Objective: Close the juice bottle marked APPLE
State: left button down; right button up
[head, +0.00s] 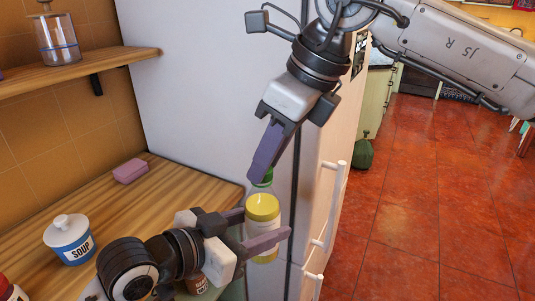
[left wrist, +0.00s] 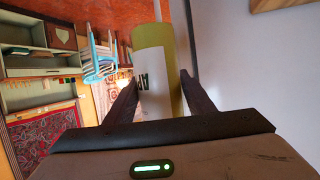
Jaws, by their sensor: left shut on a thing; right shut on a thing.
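The juice bottle has a yellow body (head: 262,208) and a pale label, and stands out past the counter's front edge in the head view. My left gripper (head: 260,228) is shut on its body. In the left wrist view the bottle (left wrist: 172,70) is between the fingers, with part of a label starting "AP" showing sideways. My right gripper (head: 258,178) points down from above and is shut on a green cap (head: 265,177), partly hidden by the fingers. The cap is at the bottle's top, just behind it in the picture; I cannot tell whether they touch.
A tall white fridge (head: 200,80) with handles (head: 332,205) stands close behind both grippers. The wooden counter (head: 150,205) holds a SOUP jar (head: 70,240) and a pink sponge (head: 130,171). A shelf (head: 80,75) carries a glass jar (head: 57,40). Red tiled floor (head: 420,200) lies open at right.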

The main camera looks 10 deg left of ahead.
jog(key=m, duration=0.1)
jog(key=m+t, duration=0.1)
jog(key=m, duration=0.1)
jog(key=m+h, duration=0.1)
jog(key=m, duration=0.1)
jog(key=shift+s+a+t, duration=0.2)
jog(key=shift+s+t, duration=0.05)
jog(key=shift+t, duration=0.05)
jog(key=m, duration=0.2)
jog(key=m+h, duration=0.1)
jog(key=m+t+h, duration=0.1)
jog(key=m, duration=0.1)
jog(key=shift+s+a+m, duration=0.1)
jog(key=shift+a+m, duration=0.2)
jog(key=m+h, duration=0.1)
jog(key=m, duration=0.1)
jog(key=m+h, duration=0.1)
jog(key=m, duration=0.2)
jog(key=m+h, duration=0.1)
jog(key=m, duration=0.1)
jog(key=shift+a, duration=0.4)
jog(key=m, duration=0.2)
jog(key=m+g+h, duration=0.1)
jog(key=m, duration=0.2)
jog(key=shift+w+h, duration=0.2)
jog(key=shift+h, duration=0.1)
jog(key=o, duration=1)
